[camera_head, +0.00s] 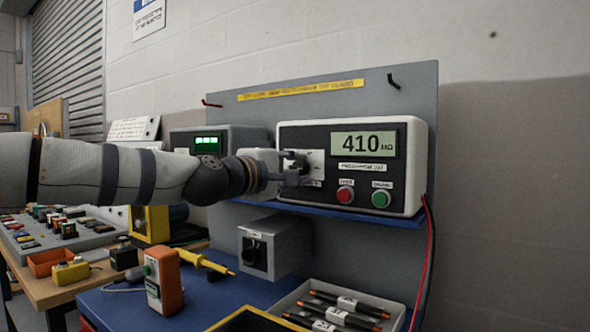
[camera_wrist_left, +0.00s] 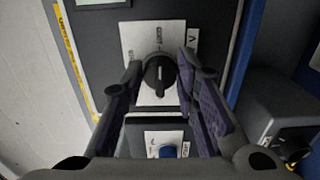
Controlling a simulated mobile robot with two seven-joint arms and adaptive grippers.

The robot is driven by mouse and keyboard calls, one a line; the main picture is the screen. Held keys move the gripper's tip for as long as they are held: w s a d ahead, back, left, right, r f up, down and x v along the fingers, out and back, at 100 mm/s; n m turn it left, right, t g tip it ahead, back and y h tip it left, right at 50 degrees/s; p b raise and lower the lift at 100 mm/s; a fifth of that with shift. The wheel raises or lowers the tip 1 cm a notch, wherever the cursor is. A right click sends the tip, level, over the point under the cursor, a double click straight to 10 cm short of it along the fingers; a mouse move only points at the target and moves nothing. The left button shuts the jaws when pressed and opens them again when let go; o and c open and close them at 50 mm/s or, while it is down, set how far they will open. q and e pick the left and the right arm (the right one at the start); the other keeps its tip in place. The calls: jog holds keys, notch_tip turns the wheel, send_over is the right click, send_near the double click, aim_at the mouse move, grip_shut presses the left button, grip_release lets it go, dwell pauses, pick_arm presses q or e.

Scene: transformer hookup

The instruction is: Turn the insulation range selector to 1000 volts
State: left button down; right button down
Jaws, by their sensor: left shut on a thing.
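The insulation tester (camera_head: 405,134) is a white-and-black box on a blue shelf, and its display reads 410 MΩ. Its range selector is a black knob (camera_wrist_left: 159,74) with a pale pointer mark, on a white plate with small lettering too blurred to read. My left gripper (camera_head: 296,170) reaches in from the left at the selector and hides most of it in the head view. In the left wrist view, the left gripper's fingers (camera_wrist_left: 157,86) stand on both sides of the knob, shut on it. My right gripper is not in view.
A red button (camera_head: 345,195) and a green button (camera_head: 381,199) sit right of the selector. A second meter (camera_head: 238,138) with a green display stands left, partly behind my arm. A grey switch box (camera_head: 275,250) hangs below. Tools and a tray (camera_head: 390,318) cover the bench.

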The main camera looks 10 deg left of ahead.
pick_arm(q)
jog(key=c, duration=1.3)
grip_release()
jog(key=v, duration=1.2)
